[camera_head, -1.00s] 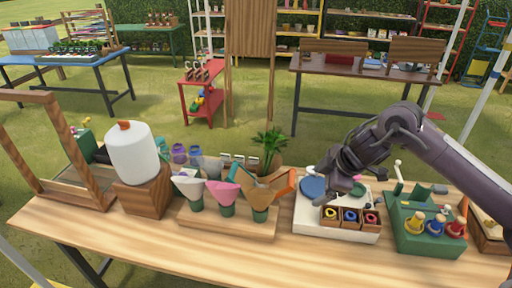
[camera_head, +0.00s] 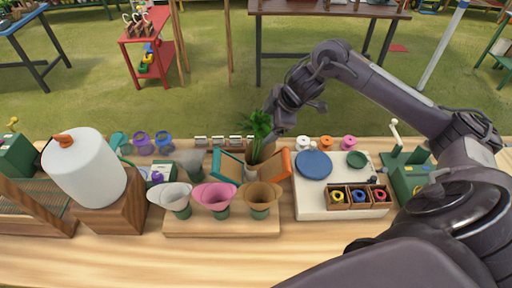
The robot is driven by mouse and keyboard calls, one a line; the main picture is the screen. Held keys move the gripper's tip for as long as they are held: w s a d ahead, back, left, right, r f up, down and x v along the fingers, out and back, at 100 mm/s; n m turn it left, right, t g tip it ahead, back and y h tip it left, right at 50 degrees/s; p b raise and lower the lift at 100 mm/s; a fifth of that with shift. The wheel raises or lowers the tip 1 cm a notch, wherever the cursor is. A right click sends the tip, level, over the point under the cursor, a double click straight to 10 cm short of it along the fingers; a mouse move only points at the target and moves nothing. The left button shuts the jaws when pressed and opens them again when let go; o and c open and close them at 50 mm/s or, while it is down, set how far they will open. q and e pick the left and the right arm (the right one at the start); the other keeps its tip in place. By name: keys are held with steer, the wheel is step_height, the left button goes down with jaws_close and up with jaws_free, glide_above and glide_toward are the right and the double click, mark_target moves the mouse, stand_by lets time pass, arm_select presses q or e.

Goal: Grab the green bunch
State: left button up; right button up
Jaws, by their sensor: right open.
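My left gripper is not in view.
Three paper cones (camera_head: 214,197) stand on a wooden board in front of the bunch. A white tray (camera_head: 312,205) with a blue disc (camera_head: 313,165) and ribbon spools is to the right. A white roll (camera_head: 87,168) stands on a wooden block at left.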

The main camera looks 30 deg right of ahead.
steer(key=p+x, duration=0.1)
steer(key=x, duration=0.3)
steer(key=shift+w, duration=0.15)
steer(key=shift+w+f, duration=0.15)
steer(key=shift+f, duration=0.15)
steer(key=c, duration=1.5)
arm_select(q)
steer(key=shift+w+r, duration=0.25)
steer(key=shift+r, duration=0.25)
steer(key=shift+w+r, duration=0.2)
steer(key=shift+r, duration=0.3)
arm_select(e)
steer(key=shift+r, duration=0.1)
